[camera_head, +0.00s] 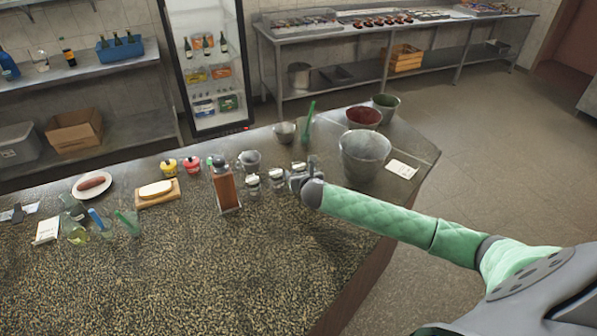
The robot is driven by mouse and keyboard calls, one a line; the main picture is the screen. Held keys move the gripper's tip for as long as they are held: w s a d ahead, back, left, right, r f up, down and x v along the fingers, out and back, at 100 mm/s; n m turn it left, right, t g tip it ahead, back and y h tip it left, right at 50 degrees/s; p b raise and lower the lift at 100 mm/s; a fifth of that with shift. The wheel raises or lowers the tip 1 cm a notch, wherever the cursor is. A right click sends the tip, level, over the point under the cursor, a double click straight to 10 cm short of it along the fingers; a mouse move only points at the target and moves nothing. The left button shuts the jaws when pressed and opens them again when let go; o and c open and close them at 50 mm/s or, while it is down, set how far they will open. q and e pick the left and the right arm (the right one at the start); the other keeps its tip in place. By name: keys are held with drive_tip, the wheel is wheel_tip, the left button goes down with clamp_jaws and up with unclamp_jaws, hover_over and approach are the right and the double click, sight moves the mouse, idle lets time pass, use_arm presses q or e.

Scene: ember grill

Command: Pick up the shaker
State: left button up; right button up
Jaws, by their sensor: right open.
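Two small silver-topped shakers stand upright on the speckled counter (150,285): a left shaker (253,184) and a right shaker (277,178). I cannot tell which one the task means. My right gripper (295,178) is open, just right of the right shaker and low over the counter. Whether its fingers touch that shaker or reach around it is too small to tell. My left gripper is not in view.
A brown bottle-like holder (226,188) stands left of the shakers, with a metal cup (249,160) behind. A large grey bucket (364,156) stands right of my gripper, near a red-lined bucket (363,118). The counter's front is clear.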

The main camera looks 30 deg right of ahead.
drive_tip(key=shift+p+x, duration=0.75)
drive_tip(key=shift+x, duration=0.5)
drive_tip(key=shift+w+f, duration=0.15)
drive_tip(key=shift+w, duration=0.25)
drive_tip(key=c, duration=0.9)
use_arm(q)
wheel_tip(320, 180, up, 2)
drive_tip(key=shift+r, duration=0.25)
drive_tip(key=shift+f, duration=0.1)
